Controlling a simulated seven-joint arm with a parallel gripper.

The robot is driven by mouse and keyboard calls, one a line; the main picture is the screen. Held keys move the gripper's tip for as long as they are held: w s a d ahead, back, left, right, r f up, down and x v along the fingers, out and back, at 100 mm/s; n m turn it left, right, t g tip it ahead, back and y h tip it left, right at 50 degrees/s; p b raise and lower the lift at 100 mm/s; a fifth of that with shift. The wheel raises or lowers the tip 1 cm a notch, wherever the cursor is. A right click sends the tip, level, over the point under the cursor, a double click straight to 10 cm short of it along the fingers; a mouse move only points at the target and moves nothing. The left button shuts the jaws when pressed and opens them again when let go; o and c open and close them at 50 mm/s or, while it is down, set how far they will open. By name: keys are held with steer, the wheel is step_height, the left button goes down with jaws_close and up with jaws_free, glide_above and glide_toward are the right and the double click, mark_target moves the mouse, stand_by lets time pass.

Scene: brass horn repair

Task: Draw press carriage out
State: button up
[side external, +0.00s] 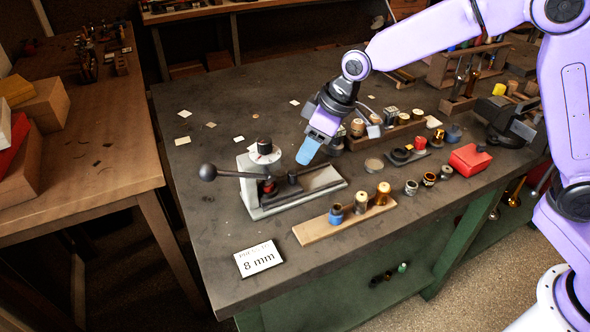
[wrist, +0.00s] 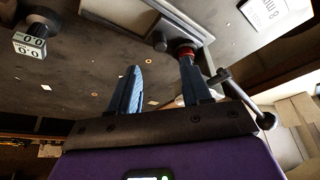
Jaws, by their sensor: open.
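The press (side external: 325,181) stands near the middle of the dark bench, with a grey base, a dial-topped column and a black ball-ended lever (side external: 208,172) reaching left. A dark block with a small upright knob, seemingly the carriage (side external: 290,189), sits on the base beside a red-and-black part (side external: 269,187). My gripper (side external: 308,152), with blue fingers, hangs above the base, apart from the carriage as far as I can tell. In the wrist view my gripper (wrist: 160,78) is open with nothing between its fingers. The press base (wrist: 118,12) and red part (wrist: 184,53) lie beyond the fingertips.
A wooden strip (side external: 312,234) with several small fittings lies in front of the press. A card reading 8 mm (side external: 258,259) is at the front left. A red box (side external: 469,158) and more fittings stand to the right. The bench's back left holds only scattered scraps.

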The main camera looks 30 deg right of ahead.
mark_target(294, 173)
steer(key=x, duration=0.8)
steer(key=shift+w+a+f, duration=0.1)
steer(key=shift+f, duration=0.25)
jaws_close()
steer(key=d, duration=1)
steer(key=shift+d, duration=0.3)
